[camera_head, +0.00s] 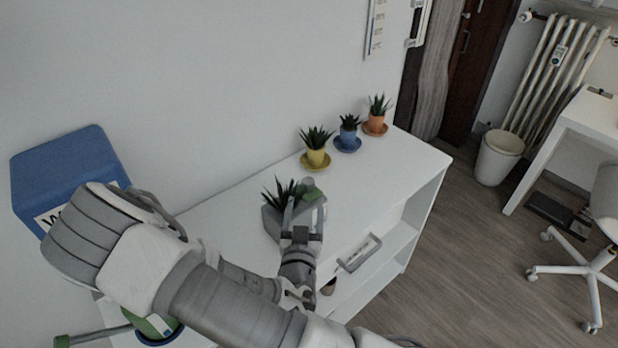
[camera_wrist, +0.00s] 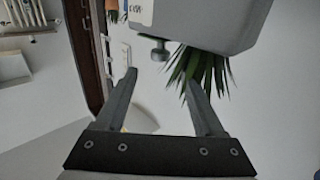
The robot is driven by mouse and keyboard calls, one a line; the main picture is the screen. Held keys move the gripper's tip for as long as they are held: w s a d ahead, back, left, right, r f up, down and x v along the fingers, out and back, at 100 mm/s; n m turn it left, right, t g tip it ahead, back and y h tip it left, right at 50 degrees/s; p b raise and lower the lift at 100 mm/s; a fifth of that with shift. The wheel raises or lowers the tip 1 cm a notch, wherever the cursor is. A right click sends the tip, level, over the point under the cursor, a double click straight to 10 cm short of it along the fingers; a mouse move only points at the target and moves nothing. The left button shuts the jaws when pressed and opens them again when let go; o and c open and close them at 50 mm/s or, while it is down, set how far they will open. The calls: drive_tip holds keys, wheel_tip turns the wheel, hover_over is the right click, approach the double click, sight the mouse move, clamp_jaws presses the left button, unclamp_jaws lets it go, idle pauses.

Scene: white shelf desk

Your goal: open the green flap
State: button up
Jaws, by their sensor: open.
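A small green flap (camera_head: 313,194) shows on top of a grey box (camera_head: 272,222) on the white shelf desk, partly hidden by my gripper. My gripper (camera_head: 304,208) is open and reaches over the front of the box, close to the flap; I cannot tell whether it touches. In the wrist view, my open gripper (camera_wrist: 160,78) has nothing between its fingertips. The grey box (camera_wrist: 225,22) is just beyond them, with a small grey knob (camera_wrist: 152,50) on its edge. The green flap cannot be made out in the wrist view.
A spiky plant (camera_head: 284,193) is beside the grey box. Yellow (camera_head: 316,157), blue (camera_head: 347,138) and orange (camera_head: 376,123) potted plants stand along the wall. A blue box (camera_head: 68,165) is at left. The desk's right part (camera_head: 405,165) is clear.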

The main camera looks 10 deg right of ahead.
sight(308, 178)
drive_tip(key=p+x, duration=0.1)
drive_tip(key=x, duration=1.1)
drive_tip(key=shift+c, duration=0.2)
clamp_jaws()
